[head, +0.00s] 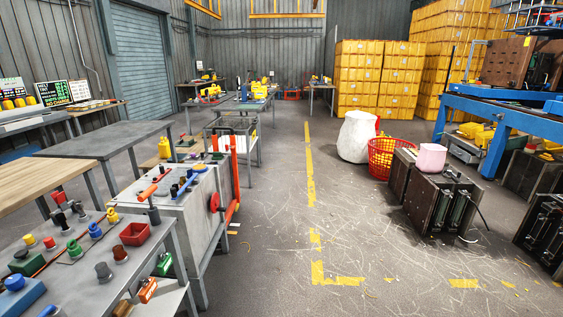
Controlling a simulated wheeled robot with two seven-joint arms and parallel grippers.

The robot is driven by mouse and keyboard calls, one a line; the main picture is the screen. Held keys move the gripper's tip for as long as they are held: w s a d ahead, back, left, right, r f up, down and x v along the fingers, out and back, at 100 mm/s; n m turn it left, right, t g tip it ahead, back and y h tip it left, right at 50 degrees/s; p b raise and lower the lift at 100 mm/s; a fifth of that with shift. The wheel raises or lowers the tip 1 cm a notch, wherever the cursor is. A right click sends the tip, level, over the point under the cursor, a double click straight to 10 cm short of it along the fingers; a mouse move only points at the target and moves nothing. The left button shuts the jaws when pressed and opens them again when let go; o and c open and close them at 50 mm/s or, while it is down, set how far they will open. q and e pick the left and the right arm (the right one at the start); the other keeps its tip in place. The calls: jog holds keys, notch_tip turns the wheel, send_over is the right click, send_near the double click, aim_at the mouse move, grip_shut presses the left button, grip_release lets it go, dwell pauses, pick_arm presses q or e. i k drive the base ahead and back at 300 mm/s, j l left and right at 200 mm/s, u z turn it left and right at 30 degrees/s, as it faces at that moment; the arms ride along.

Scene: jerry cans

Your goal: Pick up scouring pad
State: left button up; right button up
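I cannot pick out a scouring pad for sure in the head view. Small coloured items lie on the grey metal table (87,287) at the front left, and several are too small to name. Among them are a dark green block (23,262), a blue block (20,297) and a red open bin (136,233). Neither of my grippers is in view, so what they hold cannot be seen.
A white control cabinet (180,214) with a red frame stands behind the table. A wooden table (42,178) is at left. A red basket (383,158), white sack (357,136) and dark machine boxes (440,205) stand at right.

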aim_at(216, 155)
jog(key=i, duration=1.75)
jog(key=i+l+u, duration=0.1)
jog(key=i, duration=1.6)
